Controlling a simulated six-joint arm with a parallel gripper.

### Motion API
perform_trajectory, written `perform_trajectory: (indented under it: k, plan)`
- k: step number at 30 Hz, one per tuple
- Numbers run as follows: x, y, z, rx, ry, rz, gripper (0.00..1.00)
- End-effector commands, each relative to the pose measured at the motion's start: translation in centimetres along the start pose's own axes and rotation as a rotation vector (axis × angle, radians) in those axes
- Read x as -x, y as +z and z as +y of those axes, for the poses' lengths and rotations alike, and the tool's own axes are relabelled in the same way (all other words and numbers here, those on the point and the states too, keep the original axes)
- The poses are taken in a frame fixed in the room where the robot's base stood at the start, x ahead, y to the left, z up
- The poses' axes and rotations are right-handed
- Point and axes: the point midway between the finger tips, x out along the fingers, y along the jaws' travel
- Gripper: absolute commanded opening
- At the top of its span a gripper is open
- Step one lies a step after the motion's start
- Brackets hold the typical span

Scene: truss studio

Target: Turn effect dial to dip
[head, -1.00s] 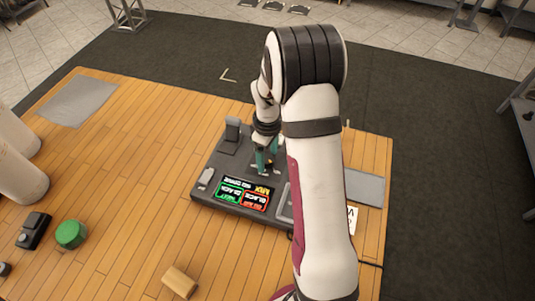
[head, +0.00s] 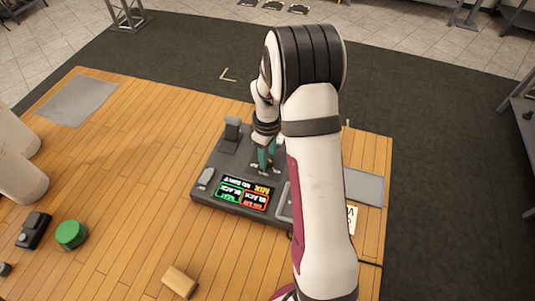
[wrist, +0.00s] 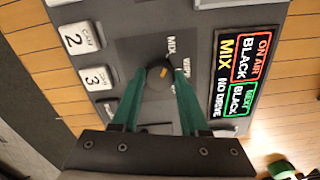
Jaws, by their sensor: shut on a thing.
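In the head view my gripper (head: 266,158) reaches down onto the dark console (head: 208,162), and the dial is hidden there. The console screen (head: 245,193) reads MIX, with BLACK in a red box and in a green box.
White buttons CAM 2 (wrist: 75,40) and CAM 3 (wrist: 97,78) lie left of the dial in the wrist view. A green round button (head: 70,234), a dark device (head: 33,230) and a wooden block (head: 179,281) stand on the wooden table. My arm hides the console's right part.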

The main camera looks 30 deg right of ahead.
Motion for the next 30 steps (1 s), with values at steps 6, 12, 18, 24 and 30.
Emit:
perform_trajectory:
  k: [6, 12, 18, 24, 30]
  plan:
    - [0.04, 0.00, 0.00, -0.117, 0.000, 0.000, 0.00]
    - [0.05, 0.00, -0.01, -0.293, 0.000, 0.000, 0.00]
    - [0.05, 0.00, -0.02, -0.485, 0.000, 0.000, 0.00]
    - [0.06, 0.00, -0.03, -0.675, 0.000, 0.000, 0.00]
    - [0.06, -0.01, -0.03, -0.865, 0.000, 0.000, 0.00]
